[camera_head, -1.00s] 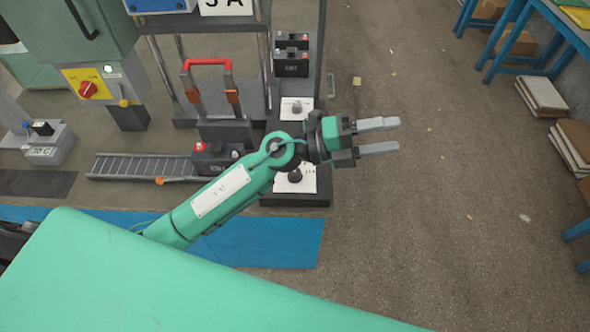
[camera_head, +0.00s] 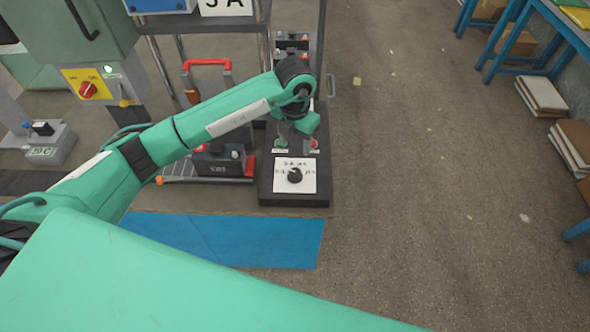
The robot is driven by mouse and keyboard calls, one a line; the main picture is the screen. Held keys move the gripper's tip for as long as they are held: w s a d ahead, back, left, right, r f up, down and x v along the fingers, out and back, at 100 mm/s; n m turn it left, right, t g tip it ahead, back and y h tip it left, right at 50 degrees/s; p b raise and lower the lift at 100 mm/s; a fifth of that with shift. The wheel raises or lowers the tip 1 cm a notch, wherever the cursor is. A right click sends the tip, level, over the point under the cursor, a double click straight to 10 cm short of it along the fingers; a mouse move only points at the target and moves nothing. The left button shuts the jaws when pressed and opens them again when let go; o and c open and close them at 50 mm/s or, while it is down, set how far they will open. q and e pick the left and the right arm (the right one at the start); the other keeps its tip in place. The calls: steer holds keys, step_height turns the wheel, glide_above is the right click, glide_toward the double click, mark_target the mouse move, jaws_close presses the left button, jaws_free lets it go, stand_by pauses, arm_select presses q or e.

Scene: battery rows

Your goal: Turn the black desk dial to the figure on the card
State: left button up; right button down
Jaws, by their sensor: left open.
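The black desk dial (camera_head: 295,175) is a small round knob on a white plate (camera_head: 281,187) with printed marks too small to read. The plate lies on the front of a dark desk panel (camera_head: 295,200). A white card (camera_head: 225,7) at the top edge, cut off by the frame, seems to read "3 A". My left gripper (camera_head: 296,138) hangs fingers down over the panel, just behind the dial and apart from it in the picture. It is open, with no object seen between its fingers. My right gripper is out of view.
A battery (camera_head: 218,160) with a red terminal stands beside the panel on the left, partly behind my arm. A machine with a red knob (camera_head: 88,89) and a small "30 C" box (camera_head: 42,152) are at the left. The floor right of the panel is mostly clear.

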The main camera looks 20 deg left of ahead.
mark_target(295, 172)
arm_select(q)
step_height(295, 172, down, 14)
steer(key=p, duration=0.2)
steer(key=shift+r+p, duration=0.25)
steer(key=shift+p, duration=0.15)
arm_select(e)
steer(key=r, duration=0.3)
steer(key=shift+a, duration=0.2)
arm_select(q)
steer(key=c, duration=1)
steer(key=shift+f+m+b, duration=0.15)
steer(key=shift+m+b, duration=0.75)
steer(key=shift+b, duration=0.3)
steer(key=m+b, duration=0.4)
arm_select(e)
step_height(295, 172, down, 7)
arm_select(q)
steer(key=shift+m+b, duration=0.7)
steer(key=shift+b, duration=0.2)
steer(key=shift+d+r+m+b, duration=0.1)
steer(key=shift+r+m+b, duration=0.1)
steer(key=shift+m+b, duration=0.65)
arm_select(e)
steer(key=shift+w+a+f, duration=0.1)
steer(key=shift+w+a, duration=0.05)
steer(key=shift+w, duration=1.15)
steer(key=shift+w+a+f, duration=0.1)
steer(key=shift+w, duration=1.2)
